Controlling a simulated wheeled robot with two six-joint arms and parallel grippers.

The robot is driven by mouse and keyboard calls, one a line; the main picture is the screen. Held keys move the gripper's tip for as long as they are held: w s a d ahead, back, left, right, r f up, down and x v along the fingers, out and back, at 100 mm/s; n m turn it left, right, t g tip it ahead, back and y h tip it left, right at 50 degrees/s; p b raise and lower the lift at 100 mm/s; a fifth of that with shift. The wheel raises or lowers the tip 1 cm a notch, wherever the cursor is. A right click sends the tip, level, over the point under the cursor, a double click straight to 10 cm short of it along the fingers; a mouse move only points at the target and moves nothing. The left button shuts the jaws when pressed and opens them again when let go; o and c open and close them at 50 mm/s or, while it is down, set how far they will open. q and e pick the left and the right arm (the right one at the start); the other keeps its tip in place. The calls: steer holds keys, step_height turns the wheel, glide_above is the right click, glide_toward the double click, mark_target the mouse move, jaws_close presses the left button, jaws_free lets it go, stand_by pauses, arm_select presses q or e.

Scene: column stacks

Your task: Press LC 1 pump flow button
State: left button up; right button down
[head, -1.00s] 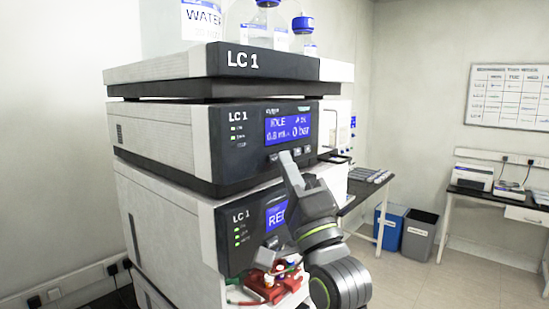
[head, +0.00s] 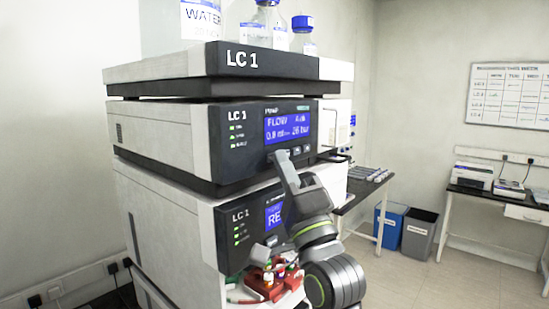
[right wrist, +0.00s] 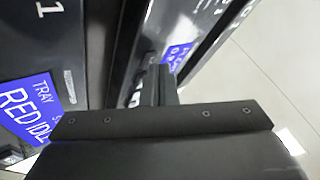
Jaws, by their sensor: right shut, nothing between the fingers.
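The LC 1 pump module (head: 215,141) is the upper unit of the stack. Its blue screen (head: 288,128) reads FLOW, with about 0.8 mL/min and 26 bar. A row of small buttons (head: 296,151) sits under the screen. My right gripper (head: 277,157) is shut and empty, its tip at the left end of this row. The tip covers that spot, so I cannot tell whether it touches a button. In the right wrist view the shut fingers (right wrist: 158,85) reach toward the pump panel, beside part of its screen (right wrist: 180,54). My left gripper is not in view.
Below is another LC 1 module whose screen (head: 274,214) is partly behind my right gripper. Bottles (head: 264,24) stand on the top tray (head: 290,66). Benches and bins (head: 418,233) stand at right, with clear floor between.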

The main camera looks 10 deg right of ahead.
stand_by(0.4)
steer(key=shift+s+d+p, duration=0.4)
steer(key=shift+s+d, duration=0.1)
steer(key=shift+s, duration=0.15)
steer(key=s+d+p, duration=0.1)
steer(key=s, duration=0.1)
steer(key=s+d+p, duration=0.2)
stand_by(0.4)
steer(key=shift+w, duration=0.1)
